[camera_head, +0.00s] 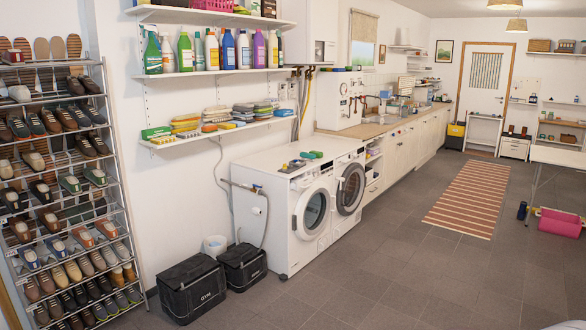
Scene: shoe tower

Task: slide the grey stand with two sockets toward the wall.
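I cannot make out a grey stand with two sockets for certain in the head view. The nearest match in colour is a tall grey metal shoe rack (113,170) at the left, standing close to the white wall (185,200). It holds many rows of shoes, with soles or insoles on the top shelf. No sockets can be told on it. Its lower end runs out of the picture at the bottom left. Neither of my grippers is in view.
Two black bags (190,287) sit on the floor beside the rack. Two white front-loading washing machines (305,215) stand along the wall. A striped rug (470,197) lies farther back. The grey tiled floor (400,275) in front is clear.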

